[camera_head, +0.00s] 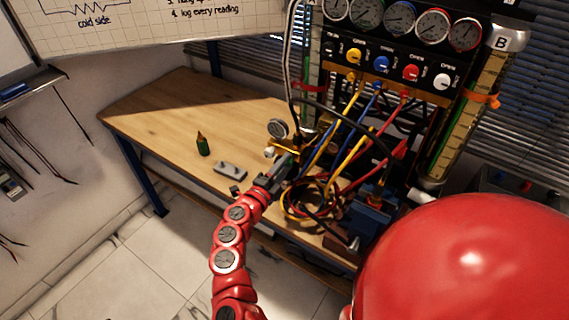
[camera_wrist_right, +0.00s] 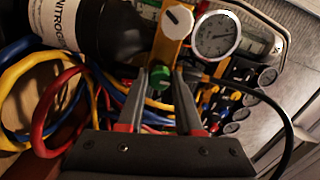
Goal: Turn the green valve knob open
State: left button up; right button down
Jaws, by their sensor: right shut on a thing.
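The green valve knob (camera_wrist_right: 158,78) shows in the right wrist view, between the two fingertips of my right gripper. In the head view my right gripper (camera_head: 287,164) reaches the brass valve fitting at the front of the gauge rig (camera_head: 335,105). The gripper is shut on the green knob, and the fingers hide its sides. In the head view the knob is mostly hidden by the gripper. A white knob (camera_wrist_right: 178,20) and a round gauge (camera_wrist_right: 216,36) sit just beyond it in the wrist view. My left gripper is not in view.
Blue, yellow and red hoses (camera_head: 348,135) hang in front of the rig, with coiled hoses right of my gripper. A dark cylinder labelled NITROGEN (camera_wrist_right: 100,30) is close by.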

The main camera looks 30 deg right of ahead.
dwell(0.3)
jog(key=c, duration=0.6)
grip_release()
jog(key=shift+o, duration=0.2)
jog(key=b+v, duration=0.3)
jog(key=v, duration=1.4)
jog(key=shift+s+a, duration=0.2)
